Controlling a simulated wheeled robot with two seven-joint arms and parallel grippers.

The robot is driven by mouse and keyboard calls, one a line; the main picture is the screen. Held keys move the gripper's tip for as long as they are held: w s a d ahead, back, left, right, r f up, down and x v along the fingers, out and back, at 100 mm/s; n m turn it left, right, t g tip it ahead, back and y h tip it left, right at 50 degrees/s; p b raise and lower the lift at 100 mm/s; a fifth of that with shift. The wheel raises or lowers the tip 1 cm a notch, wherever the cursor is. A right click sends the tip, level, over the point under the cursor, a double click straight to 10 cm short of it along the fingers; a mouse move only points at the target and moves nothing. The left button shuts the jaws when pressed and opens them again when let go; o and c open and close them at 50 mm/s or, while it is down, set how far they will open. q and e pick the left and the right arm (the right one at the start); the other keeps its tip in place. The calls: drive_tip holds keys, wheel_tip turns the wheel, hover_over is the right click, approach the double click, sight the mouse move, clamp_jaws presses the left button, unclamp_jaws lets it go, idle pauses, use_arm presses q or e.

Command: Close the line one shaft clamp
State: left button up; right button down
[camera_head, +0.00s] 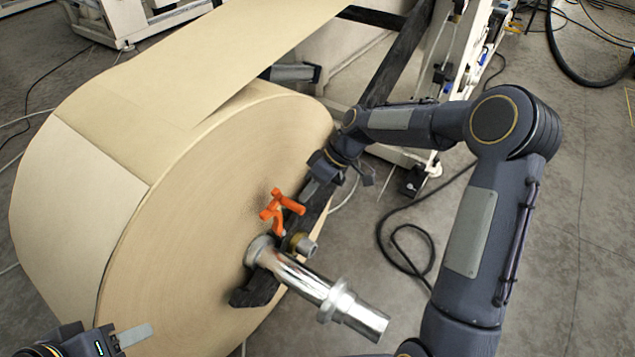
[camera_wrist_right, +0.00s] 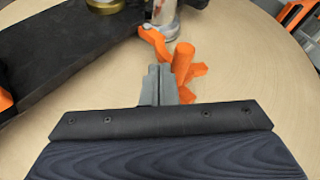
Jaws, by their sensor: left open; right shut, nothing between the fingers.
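The shaft clamp shows as an orange handle (camera_head: 280,206) beside a dark arm (camera_head: 262,290) that runs behind the shiny metal shaft (camera_head: 318,288) at the face of the kraft roll. My right gripper (camera_head: 308,192) is shut and empty, just above and right of the handle. In the right wrist view its closed grey fingertips (camera_wrist_right: 158,80) sit right at the orange handle (camera_wrist_right: 184,62); I cannot tell whether they touch. The shaft end also shows there, behind the handle. My left gripper (camera_head: 140,335) is open at the bottom left, near the roll's lower edge, and only partly in view.
The large kraft roll (camera_head: 200,210) fills the left side, its web (camera_head: 215,55) running up to the machine. A white machine frame (camera_head: 450,80) stands behind. Black cables (camera_head: 405,240) lie on the grey floor, which is open at the right.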

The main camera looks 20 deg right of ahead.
use_arm(q)
drive_tip(key=shift+f, duration=0.1)
use_arm(e)
drive_tip(key=shift+s+a, duration=0.25)
drive_tip(key=shift+a, duration=0.05)
